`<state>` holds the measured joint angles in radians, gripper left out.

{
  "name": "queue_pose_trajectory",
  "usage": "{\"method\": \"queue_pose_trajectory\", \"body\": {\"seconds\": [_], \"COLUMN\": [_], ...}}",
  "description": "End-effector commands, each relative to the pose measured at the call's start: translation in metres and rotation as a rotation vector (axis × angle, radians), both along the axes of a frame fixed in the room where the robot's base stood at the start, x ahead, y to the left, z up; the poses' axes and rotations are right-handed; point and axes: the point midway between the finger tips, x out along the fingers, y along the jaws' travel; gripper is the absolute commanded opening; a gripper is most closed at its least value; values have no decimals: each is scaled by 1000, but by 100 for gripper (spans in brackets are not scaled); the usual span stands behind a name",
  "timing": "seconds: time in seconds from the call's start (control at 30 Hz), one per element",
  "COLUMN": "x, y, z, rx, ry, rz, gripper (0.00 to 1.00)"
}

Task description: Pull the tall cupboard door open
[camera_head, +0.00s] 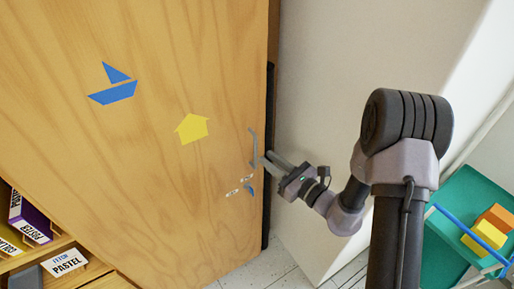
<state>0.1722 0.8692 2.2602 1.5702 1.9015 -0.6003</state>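The tall cupboard door (150,130) is light wood and fills the left half of the head view. It carries a blue boat sticker, a yellow house-shaped sticker and small marks low near its right edge. A slim grey handle (254,145) stands upright near that edge. My gripper (264,162) reaches in from the right, with its fingertips at the lower part of the handle. The fingers look close around or beside the handle. Whether they are shut on it is too small to tell. A dark gap runs along the door's right edge.
Open shelves at lower left hold boxes (30,218) and a label reading PASTEL (64,262). A pale wall (350,60) stands right of the cupboard. A green cart (450,255) with yellow and orange blocks is at right. Some tiled floor (262,272) shows below.

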Motion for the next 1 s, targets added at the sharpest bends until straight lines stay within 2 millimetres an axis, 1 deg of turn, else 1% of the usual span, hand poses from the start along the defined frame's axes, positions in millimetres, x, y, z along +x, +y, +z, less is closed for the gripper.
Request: {"method": "queue_pose_trajectory", "body": {"seconds": [0.03,0.1,0.2,0.3,0.43,0.67,0.7,0.77,0.8,1.0], "x": [8,20,32,40,45,46,46,46,46,46], "y": [11,22,34,42,47,47,47,47,47,47], "z": [0,0,0,0,0,0,0,0,0,0], "rx": [1,0,1,1,1,1,1,1,1,1], "ry": [-2,-1,-1,-1,1,1,1,1,1,1], "rz": [5,4,3,2,2,2,2,2,2,2], "gripper": [20,20,20,20,20,20,16,4,0,0]}}
